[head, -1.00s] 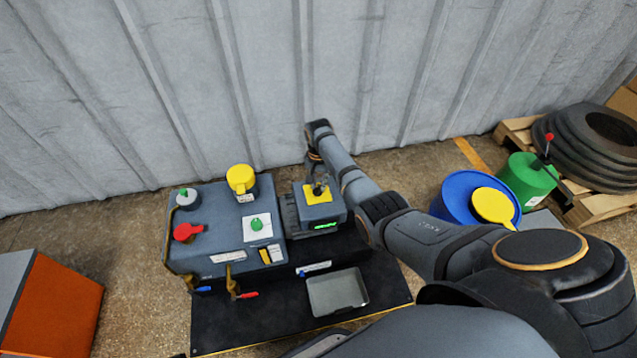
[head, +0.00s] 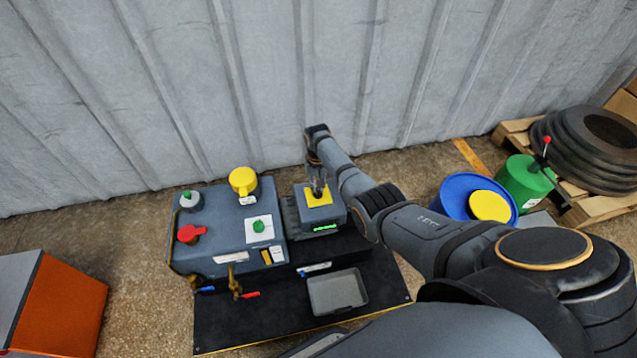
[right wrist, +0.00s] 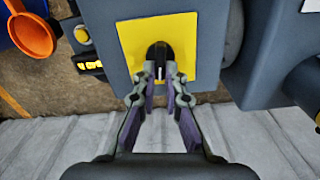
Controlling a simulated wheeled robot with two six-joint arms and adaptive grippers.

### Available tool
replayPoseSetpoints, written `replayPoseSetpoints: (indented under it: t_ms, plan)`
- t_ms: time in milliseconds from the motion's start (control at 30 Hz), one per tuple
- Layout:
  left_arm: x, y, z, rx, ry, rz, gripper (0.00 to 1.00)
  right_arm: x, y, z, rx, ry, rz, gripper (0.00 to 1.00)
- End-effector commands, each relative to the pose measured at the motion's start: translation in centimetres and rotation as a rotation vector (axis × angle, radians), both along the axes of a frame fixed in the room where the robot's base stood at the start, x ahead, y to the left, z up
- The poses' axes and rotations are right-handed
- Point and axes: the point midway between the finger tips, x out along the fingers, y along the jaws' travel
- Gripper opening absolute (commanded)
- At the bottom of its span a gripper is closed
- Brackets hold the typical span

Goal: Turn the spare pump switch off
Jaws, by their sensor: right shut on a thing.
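The spare pump switch appears to be a black knob (right wrist: 160,58) with a white mark, on a square yellow plate (right wrist: 185,35) on a small grey box. The mark lies along the picture's vertical in the right wrist view. In the head view the yellow plate (head: 325,199) is on top of the box (head: 311,215), with a lit green display on its front. My right gripper (right wrist: 161,80) is shut on the knob, its two fingertips on either side. In the head view the gripper (head: 318,192) hides most of the knob. My left gripper is not in view.
A larger grey unit (head: 215,236) with red, yellow and green controls stands close left of the box. A grey tray (head: 338,291) lies in front. A blue drum (head: 456,195) and green drum (head: 524,184) stand right. A corrugated wall (head: 270,80) is behind.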

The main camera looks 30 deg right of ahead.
Motion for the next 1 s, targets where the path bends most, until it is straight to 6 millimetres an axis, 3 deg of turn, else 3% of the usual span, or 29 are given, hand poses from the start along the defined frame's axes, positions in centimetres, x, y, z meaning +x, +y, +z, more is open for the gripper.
replayPoseSetpoints:
  t_ms: [367,700,1000]
  plan:
    - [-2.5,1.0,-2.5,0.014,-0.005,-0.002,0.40,0.2,0.4,0.2,0.001,-0.001,0.347,0.00]
    - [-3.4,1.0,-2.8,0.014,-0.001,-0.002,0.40,0.1,0.7,0.1,0.000,-0.002,0.576,0.00]
    - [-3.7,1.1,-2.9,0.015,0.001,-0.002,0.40,0.2,0.8,0.1,-0.001,-0.002,0.669,0.00]
